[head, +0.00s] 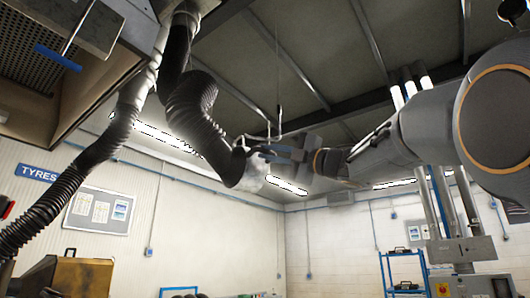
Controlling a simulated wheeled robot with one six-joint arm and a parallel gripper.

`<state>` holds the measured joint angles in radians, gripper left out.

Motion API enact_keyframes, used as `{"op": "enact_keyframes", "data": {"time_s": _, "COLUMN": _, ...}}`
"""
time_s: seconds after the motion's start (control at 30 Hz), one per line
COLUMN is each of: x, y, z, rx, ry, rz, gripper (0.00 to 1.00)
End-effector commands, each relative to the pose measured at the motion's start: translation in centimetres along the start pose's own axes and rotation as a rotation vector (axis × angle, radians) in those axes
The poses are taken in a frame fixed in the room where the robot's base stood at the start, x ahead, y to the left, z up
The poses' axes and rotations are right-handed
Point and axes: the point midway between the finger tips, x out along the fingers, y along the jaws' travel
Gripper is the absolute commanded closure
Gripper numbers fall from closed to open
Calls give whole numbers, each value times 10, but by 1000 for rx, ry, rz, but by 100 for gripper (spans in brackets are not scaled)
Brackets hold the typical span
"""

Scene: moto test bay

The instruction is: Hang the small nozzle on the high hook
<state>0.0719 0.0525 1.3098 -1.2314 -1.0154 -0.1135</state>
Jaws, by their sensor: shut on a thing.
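The small nozzle (253,174) is a pale grey piece at the end of a black ribbed hose (192,103) that hangs from above. My gripper (268,153) reaches in from the right and is shut on the nozzle, high up under the ceiling. A thin pale hook (279,122) hangs from the ceiling on a rod, just above my gripper and the nozzle in the picture. Its lower end lies close to my gripper, and I cannot tell whether the nozzle touches it. The far finger is partly hidden.
A second, longer black hose (72,182) hangs at the left. A grey overhead housing with a blue-ended handle (58,59) fills the upper left. Vertical pipes (447,205) and a blue shelf rack (405,272) stand at the right. Open air lies below my gripper.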

Motion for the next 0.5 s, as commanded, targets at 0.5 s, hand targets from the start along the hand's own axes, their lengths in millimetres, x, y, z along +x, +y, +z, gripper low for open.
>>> {"op": "enact_keyframes", "data": {"time_s": 0.5, "x": -11, "y": 2, "z": 12, "rx": 0, "ry": 2, "rz": 2, "gripper": 100}}
